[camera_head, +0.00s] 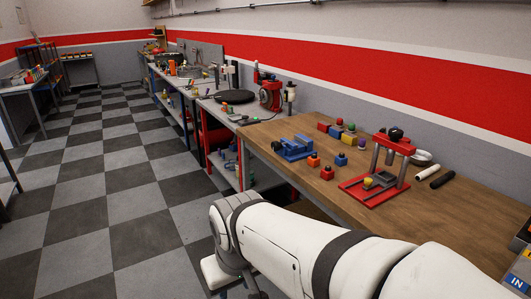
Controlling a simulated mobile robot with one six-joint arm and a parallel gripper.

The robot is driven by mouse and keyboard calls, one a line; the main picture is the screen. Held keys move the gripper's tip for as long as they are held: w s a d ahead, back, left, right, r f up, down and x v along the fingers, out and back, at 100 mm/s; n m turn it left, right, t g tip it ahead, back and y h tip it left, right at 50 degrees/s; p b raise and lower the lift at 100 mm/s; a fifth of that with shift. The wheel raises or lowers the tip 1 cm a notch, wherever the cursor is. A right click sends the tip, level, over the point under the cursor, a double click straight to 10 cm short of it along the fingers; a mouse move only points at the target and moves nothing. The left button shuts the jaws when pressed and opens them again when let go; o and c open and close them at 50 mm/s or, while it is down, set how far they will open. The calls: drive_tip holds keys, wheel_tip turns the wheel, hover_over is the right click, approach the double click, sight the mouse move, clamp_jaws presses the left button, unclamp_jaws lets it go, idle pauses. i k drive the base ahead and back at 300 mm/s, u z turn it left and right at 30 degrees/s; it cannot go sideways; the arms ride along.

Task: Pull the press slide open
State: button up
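The red press (403,147) stands upright on the wooden workbench (440,205), right of the middle of the view. It has a red base, grey posts and a dark knob on top. The press slide appears to be the grey part (378,183) low between the posts, with a small yellow piece near it; how far it is out I cannot tell. My white arm crosses the foreground below the press and bends down near the bench's front edge.
A blue vise (292,148), orange and blue small blocks (327,173) and a row of coloured blocks (336,130) lie left of the press. Black and white cylinders (427,172) lie right of it. The checkered floor (110,200) at left is clear.

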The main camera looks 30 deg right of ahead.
sight(380, 178)
drive_tip(key=z, duration=0.65)
drive_tip(key=i, duration=1.3)
drive_tip(key=z, duration=1.1)
drive_tip(key=k, duration=0.75)
drive_tip(key=z, duration=0.15)
drive_tip(key=i, duration=0.85)
drive_tip(key=u, duration=0.05)
